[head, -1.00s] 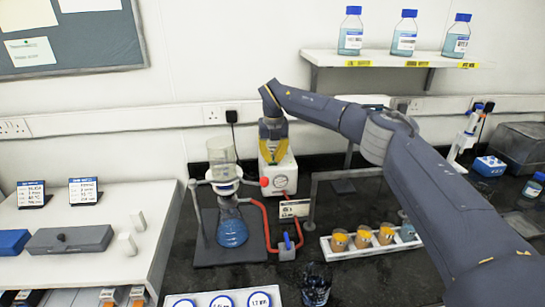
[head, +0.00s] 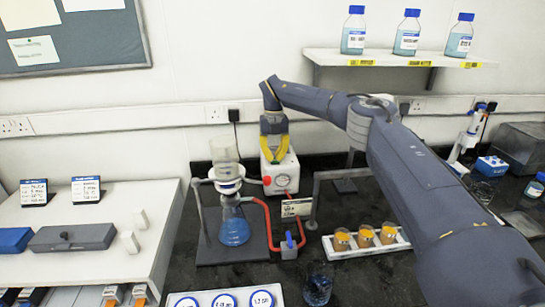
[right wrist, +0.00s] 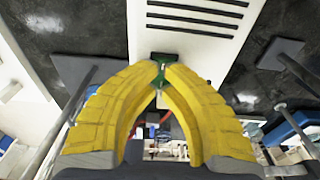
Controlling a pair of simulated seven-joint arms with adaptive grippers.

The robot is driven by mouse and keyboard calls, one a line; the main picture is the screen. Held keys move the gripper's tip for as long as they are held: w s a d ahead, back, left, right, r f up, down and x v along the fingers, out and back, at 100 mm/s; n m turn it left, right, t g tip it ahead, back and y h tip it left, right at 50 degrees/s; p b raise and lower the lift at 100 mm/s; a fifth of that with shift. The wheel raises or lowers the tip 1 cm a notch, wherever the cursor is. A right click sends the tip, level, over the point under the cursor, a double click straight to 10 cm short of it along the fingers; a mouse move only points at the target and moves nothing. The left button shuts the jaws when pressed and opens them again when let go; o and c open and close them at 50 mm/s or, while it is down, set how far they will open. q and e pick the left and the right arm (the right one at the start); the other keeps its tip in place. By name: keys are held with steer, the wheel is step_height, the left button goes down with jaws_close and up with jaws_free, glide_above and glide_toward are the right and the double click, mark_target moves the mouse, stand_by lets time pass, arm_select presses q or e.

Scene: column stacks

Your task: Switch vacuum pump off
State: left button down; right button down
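The vacuum pump (head: 281,180) is a white box with a round gauge and a red port on its front, standing behind the flask stand. In the right wrist view its white top (right wrist: 150,35) shows dark vent slots and a green switch (right wrist: 157,72) in a dark frame. My right gripper (head: 273,160) points down at the pump's top. Its yellow fingers (right wrist: 160,88) come together at the tips, empty, right by the green switch and partly covering it. I cannot tell whether they touch it. My left gripper is not in view.
A filter flask with blue liquid (head: 234,228) stands left of the pump, joined by red tubing (head: 269,232). A blue-handled valve (head: 289,243) sits in front. A white tray of orange-topped jars (head: 368,248) lies to the right. A grey metal frame (head: 314,195) stands beside the pump.

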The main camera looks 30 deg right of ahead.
steer(key=shift+s+d+f, duration=0.1)
steer(key=shift+d+f, duration=0.05)
steer(key=shift+f, duration=0.2)
steer(key=shift+w+d+r, duration=0.15)
steer(key=shift+w, duration=0.25)
steer(key=shift+w+d+r, duration=0.15)
steer(key=shift+w, duration=0.2)
steer(key=shift+r, duration=0.15)
step_height(320, 180, up, 14)
steer(key=w, duration=0.2)
steer(key=shift+d+f, duration=0.2)
steer(key=shift+d, duration=0.05)
stand_by(0.4)
stand_by(0.5)
